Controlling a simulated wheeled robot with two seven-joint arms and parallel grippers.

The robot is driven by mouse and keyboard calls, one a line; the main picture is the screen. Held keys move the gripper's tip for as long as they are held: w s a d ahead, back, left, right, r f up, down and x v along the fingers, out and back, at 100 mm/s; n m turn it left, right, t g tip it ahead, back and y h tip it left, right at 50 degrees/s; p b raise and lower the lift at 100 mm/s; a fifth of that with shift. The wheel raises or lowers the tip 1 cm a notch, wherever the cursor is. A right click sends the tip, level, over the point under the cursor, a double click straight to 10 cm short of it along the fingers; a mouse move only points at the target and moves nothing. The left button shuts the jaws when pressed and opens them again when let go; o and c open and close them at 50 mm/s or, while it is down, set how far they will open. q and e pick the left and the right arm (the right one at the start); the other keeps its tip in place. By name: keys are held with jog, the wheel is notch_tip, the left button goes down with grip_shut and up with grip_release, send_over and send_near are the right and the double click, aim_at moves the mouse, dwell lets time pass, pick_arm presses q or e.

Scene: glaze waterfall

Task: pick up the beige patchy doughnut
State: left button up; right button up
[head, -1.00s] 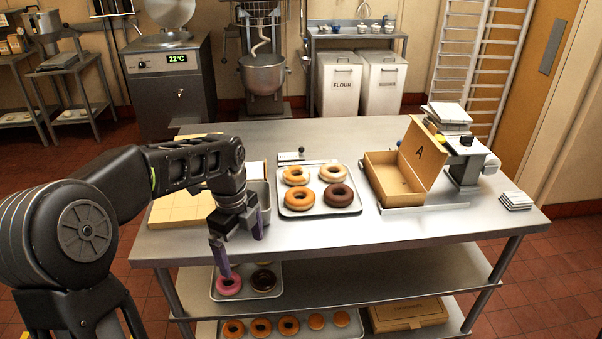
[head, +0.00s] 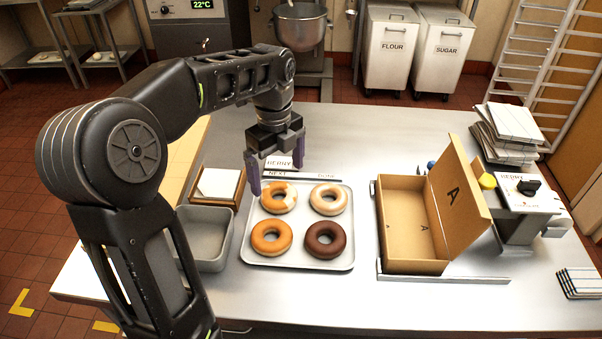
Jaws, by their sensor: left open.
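A metal tray (head: 298,262) on the table holds doughnuts. The back-left doughnut (head: 266,204) is orange-brown with a patchy pale beige glaze on part of its top. The back-right doughnut (head: 328,211) has a pale beige glaze more evenly round its ring. An orange-brown doughnut (head: 271,249) is at front left and a dark chocolate one (head: 325,250) at front right. My left gripper (head: 277,180) is open and empty, fingers down, above the tray's back-left corner, just over the patchy doughnut. Its exact height above it is hard to tell. My right gripper is out of view.
An open cardboard box (head: 410,265) marked A stands right of the tray. An empty grey bin (head: 207,262) is to the left. A device (head: 528,192) and stacked cards (head: 508,135) are at right. The table's front is clear.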

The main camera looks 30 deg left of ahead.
aim_at(281, 193)
pick_arm(q)
jog(key=shift+w+f, duration=0.15)
jog(key=shift+f, duration=0.45)
jog(key=shift+w+f, duration=0.15)
jog(key=shift+f, duration=0.45)
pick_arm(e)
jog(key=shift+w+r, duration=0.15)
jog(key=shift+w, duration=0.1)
pick_arm(q)
jog(key=shift+f+p, duration=0.8)
jog(key=shift+f, duration=1.85)
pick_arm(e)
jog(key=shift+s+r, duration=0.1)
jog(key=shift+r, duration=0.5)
pick_arm(q)
jog(key=shift+c, duration=0.2)
jog(key=c, duration=1.3)
jog(key=shift+o, duration=0.2)
